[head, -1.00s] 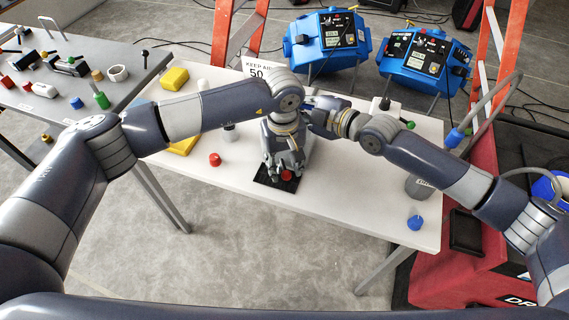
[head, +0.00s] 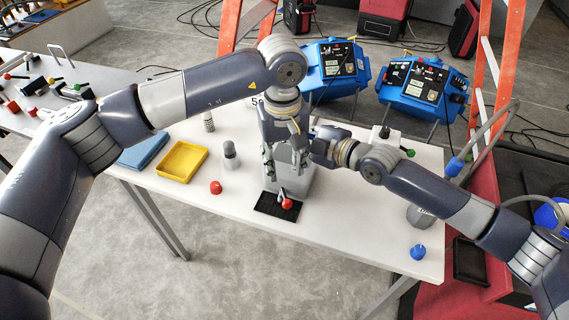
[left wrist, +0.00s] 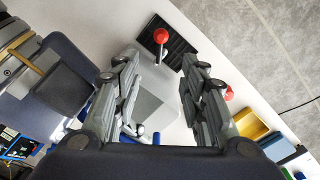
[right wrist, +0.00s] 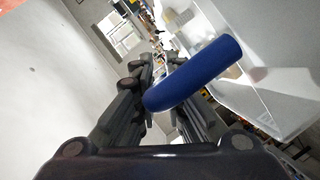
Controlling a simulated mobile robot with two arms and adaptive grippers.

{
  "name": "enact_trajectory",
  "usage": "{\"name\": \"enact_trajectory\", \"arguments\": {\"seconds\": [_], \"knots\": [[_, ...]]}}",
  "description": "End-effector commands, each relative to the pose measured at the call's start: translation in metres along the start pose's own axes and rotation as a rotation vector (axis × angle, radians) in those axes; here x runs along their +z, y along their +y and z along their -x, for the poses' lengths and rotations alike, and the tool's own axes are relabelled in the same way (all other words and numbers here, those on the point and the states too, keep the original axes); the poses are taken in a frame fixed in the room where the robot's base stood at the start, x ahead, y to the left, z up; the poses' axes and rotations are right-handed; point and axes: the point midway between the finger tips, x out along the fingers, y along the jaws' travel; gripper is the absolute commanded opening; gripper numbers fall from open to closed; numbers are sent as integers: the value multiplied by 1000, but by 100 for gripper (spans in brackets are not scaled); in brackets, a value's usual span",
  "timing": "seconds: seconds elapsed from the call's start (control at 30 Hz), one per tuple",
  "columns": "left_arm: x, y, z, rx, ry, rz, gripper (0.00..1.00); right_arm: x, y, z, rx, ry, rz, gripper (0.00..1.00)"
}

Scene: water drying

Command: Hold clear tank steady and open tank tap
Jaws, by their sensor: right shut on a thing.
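The clear tank (head: 303,185) stands on the white table and looks pale grey. Its tap has a red knob (head: 287,204) on a grey lever over a black mat (head: 268,207); the red knob also shows in the left wrist view (left wrist: 161,36). My left gripper (head: 284,165) points down above the tap, its fingers apart and empty, with the tank's pale body seen between and beyond them. My right gripper (head: 315,138) is shut on a blue handle (right wrist: 200,70) at the back of the tank. The handle is mostly hidden in the head view.
A red-capped item (head: 216,187), a grey bottle (head: 231,155), a yellow tray (head: 182,159) and a blue tray (head: 143,150) sit left of the tank. A blue item (head: 417,252) and a grey jug (head: 420,215) stand at the right. The table front between is clear.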

Motion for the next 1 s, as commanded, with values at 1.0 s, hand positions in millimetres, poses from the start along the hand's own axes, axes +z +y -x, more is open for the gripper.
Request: {"name": "enact_trajectory", "arguments": {"seconds": [1.0], "knots": [[0,0,-1,0,0,0,39,2,0,54,-1,-2,3,34]]}}
